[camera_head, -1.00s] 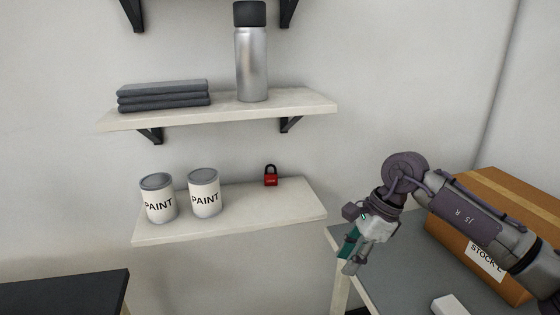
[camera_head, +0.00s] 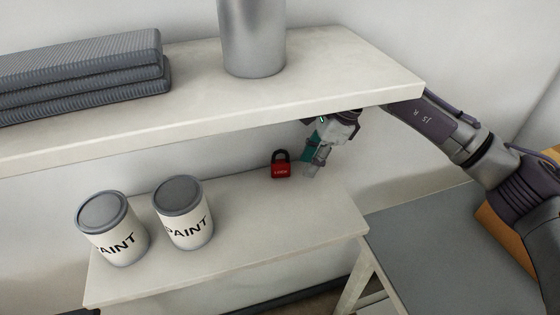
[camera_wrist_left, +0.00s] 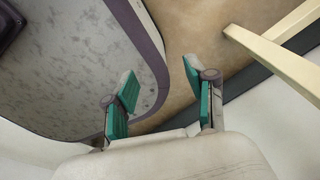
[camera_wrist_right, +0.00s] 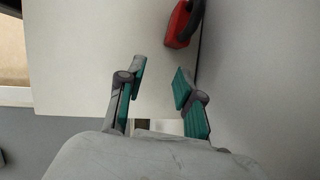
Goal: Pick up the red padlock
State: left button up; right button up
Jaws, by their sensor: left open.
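The red padlock (camera_head: 281,170) with a black shackle stands upright on the lower shelf (camera_head: 240,215), near the wall. My right gripper (camera_head: 311,168) is just to the right of it in the head view, under the upper shelf and apart from the padlock. In the right wrist view the padlock (camera_wrist_right: 180,24) lies beyond the fingertips of the right gripper (camera_wrist_right: 159,78), which are spread with nothing between them. My left gripper (camera_wrist_left: 160,85) shows only in the left wrist view, open and empty.
Two paint cans, one left (camera_head: 110,228) and one right (camera_head: 184,212), stand left of the padlock. The upper shelf (camera_head: 330,75) overhangs my right gripper and holds folded grey cloths (camera_head: 85,75) and a metal bottle (camera_head: 252,40). A grey table (camera_head: 430,240) is at right.

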aim_at(279, 162)
jog(key=shift+w+a+f, duration=0.1)
jog(key=shift+a, duration=0.45)
jog(key=shift+w+a+f, duration=0.1)
jog(key=shift+a, duration=0.4)
jog(key=a, duration=0.1)
jog(key=a+p, duration=0.1)
jog(key=a, duration=0.1)
jog(key=a+p, duration=0.1)
jog(key=shift+s+a+f, duration=0.25)
jog(key=shift+a+f, duration=0.05)
jog(key=shift+a, duration=0.1)
jog(key=shift+f, duration=0.25)
jog(key=shift+w+d+f, duration=0.1)
pick_arm(q)
jog(key=shift+w+a+r, duration=0.25)
jog(key=shift+r, duration=0.25)
jog(key=shift+w+a+r, duration=0.2)
jog(key=shift+a+r, duration=0.05)
jog(key=shift+r, duration=0.25)
pick_arm(e)
grip_shut()
